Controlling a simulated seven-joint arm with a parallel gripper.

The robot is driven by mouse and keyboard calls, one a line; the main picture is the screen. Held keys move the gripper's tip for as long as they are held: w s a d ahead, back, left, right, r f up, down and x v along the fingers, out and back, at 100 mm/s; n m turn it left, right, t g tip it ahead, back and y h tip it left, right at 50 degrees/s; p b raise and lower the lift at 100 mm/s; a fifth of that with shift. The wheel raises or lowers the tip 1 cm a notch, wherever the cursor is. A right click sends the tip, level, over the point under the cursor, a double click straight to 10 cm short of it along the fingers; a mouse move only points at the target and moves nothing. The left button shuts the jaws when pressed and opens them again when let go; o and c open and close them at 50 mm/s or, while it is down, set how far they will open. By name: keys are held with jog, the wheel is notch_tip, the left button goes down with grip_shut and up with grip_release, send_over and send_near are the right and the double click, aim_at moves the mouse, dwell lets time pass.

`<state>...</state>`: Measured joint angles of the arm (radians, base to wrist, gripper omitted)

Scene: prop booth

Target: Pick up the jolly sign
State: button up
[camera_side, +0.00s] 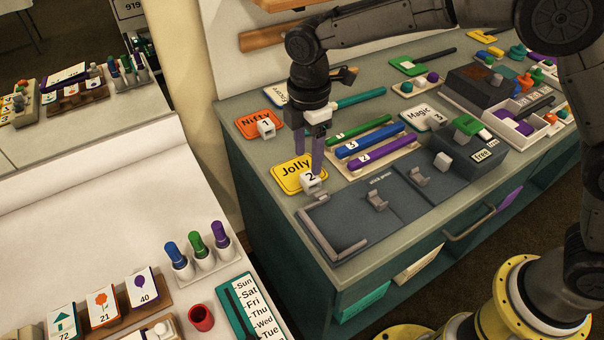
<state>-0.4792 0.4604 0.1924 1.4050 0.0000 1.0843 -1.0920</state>
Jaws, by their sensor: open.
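The jolly sign (285,172) is a yellow plate with dark lettering that reads "Jolly". It lies on the grey counter top near its left edge, with a white block (310,182) marked "2" at its lower right corner. My gripper (309,160) points down over the right part of the sign, just above the block. Its purple-grey fingers are open. One finger partly covers the right side of the sign. I cannot tell whether the fingertips touch the block.
An orange "Nifty" sign (260,124) with a block marked "1" lies behind. Green, blue and purple bars (375,142) sit in a tray to the right. A "Magic" sign (421,117) lies farther right. A dark grey fixture board (345,222) lies in front, with an L-shaped rail.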

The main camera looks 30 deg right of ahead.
aim_at(308, 178)
jog(key=shift+s+f, duration=0.15)
jog(key=shift+f, duration=2.65)
grip_shut()
